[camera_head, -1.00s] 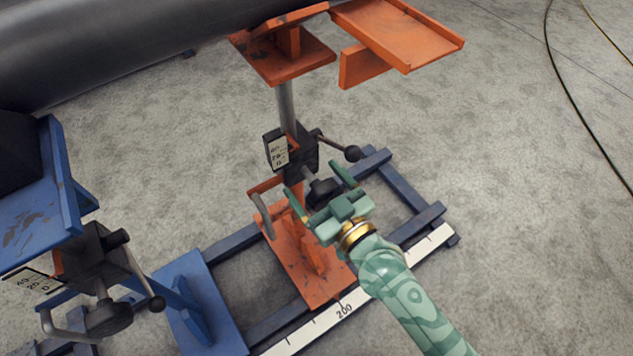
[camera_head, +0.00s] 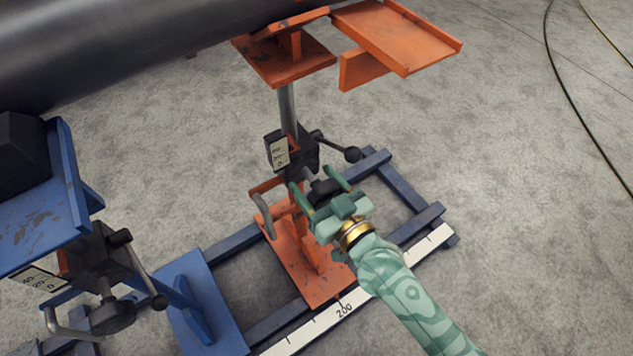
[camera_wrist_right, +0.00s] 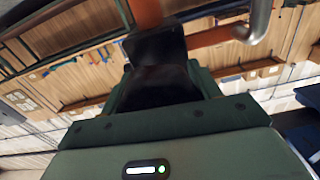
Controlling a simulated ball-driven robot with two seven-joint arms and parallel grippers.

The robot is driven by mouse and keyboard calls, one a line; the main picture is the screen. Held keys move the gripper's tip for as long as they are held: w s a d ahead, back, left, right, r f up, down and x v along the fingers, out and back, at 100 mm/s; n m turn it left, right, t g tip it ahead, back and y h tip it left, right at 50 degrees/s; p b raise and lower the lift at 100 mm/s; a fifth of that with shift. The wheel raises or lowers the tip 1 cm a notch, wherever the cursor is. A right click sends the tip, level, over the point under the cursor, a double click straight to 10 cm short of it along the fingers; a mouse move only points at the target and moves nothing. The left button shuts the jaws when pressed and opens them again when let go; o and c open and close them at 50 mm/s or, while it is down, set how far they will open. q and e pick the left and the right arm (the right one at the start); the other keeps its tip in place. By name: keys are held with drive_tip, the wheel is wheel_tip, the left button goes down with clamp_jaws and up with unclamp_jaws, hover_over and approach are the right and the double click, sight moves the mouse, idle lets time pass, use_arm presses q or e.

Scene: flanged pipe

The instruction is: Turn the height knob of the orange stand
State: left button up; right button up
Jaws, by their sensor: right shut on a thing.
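The orange stand (camera_head: 303,250) stands on a blue rail frame, with a steel post (camera_head: 287,102) rising from a dark clamp block. Its black height knob (camera_head: 323,189) sits on the front of that block, below a small scale plate (camera_head: 278,152). My green right gripper (camera_head: 322,190) has one finger on each side of the knob and is shut on it. In the right wrist view the dark knob (camera_wrist_right: 160,88) fills the space between the green fingers. My left gripper is not in view.
A black-balled lever (camera_head: 351,154) sticks out right of the block, and a bent grey handle (camera_head: 264,216) hangs at its left. A blue stand (camera_head: 40,215) is at the left. A large dark pipe (camera_head: 120,45) lies above. Open concrete floor is at the right.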

drive_tip(key=m+p, duration=0.1)
drive_tip(key=m, duration=0.3)
drive_tip(key=shift+m, duration=0.3)
use_arm(q)
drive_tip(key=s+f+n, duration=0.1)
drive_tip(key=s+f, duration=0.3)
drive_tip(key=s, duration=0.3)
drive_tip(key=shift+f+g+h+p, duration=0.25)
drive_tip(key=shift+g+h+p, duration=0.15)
drive_tip(key=shift+p, duration=0.05)
use_arm(e)
drive_tip(key=shift+m, duration=1.3)
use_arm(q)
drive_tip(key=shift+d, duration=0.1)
use_arm(e)
drive_tip(key=o, duration=1)
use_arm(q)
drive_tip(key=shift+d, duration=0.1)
use_arm(e)
drive_tip(key=shift+s, duration=0.1)
